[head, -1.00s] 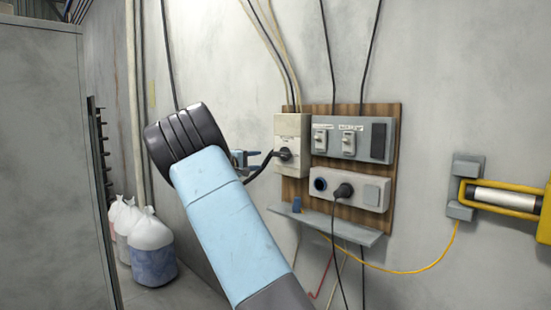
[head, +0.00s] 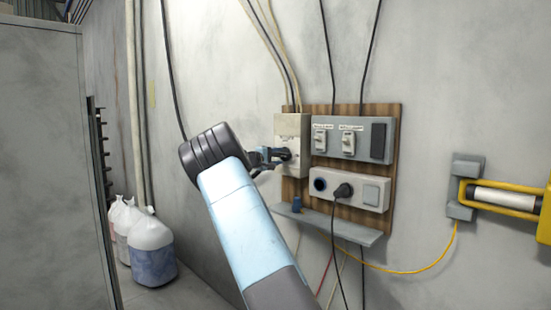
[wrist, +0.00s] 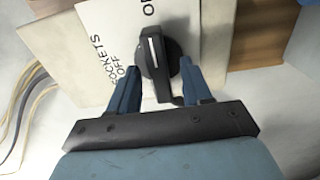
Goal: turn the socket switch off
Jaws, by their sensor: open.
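The socket switch is a cream box (head: 291,130) on a wooden board, with a black rotary knob (wrist: 155,62) on its front. The wrist view shows lettering on the box that reads "SOCKETS OFF". The knob's white line points roughly along the knob, up in the wrist view. My gripper (wrist: 158,82) is open, its two blue fingers on either side of the knob's lower part; I cannot tell whether they touch it. In the head view my gripper (head: 276,155) is at the box front and partly hides the knob.
On the wooden board (head: 347,110) right of the box are a grey switch panel (head: 362,138) and a socket strip (head: 335,178) with a black plug (head: 343,190). A small shelf (head: 340,232) juts out below. A yellow-framed device (head: 500,195) is at the right.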

